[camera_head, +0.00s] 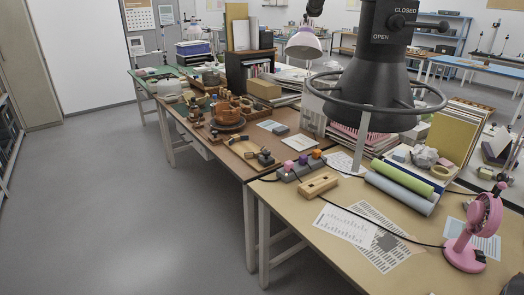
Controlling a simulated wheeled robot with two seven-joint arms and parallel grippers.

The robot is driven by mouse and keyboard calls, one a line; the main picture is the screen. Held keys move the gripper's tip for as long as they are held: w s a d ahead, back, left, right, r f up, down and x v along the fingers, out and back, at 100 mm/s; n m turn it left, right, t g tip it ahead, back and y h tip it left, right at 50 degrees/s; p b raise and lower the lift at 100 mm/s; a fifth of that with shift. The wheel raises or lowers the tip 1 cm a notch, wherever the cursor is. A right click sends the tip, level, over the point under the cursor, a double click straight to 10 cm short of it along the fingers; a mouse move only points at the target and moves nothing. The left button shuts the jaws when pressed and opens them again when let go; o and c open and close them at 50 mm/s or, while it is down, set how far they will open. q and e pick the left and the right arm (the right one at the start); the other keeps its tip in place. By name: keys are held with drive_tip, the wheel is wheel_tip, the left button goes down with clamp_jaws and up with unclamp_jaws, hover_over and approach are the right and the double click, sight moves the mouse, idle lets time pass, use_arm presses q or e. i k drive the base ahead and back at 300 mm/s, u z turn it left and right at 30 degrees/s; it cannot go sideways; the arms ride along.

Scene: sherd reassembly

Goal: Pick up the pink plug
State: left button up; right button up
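The pink plug (288,166) sits in the near left end of a grey power strip (309,168) on the tan table. A purple plug (302,159) and an orange plug (316,154) sit beside it in the same strip. A black cable runs from the strip along the table. Neither of my grippers is in view.
A wooden block with holes (318,186) lies just in front of the strip. A black hood with a ring (372,75) hangs above the table. A pink fan (474,240), rolled mats (402,178) and printed sheets (345,226) lie to the right. The floor at left is clear.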

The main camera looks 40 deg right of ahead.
sight(288, 165)
drive_tip(key=i, duration=2.5)
drive_tip(key=z, duration=1.1)
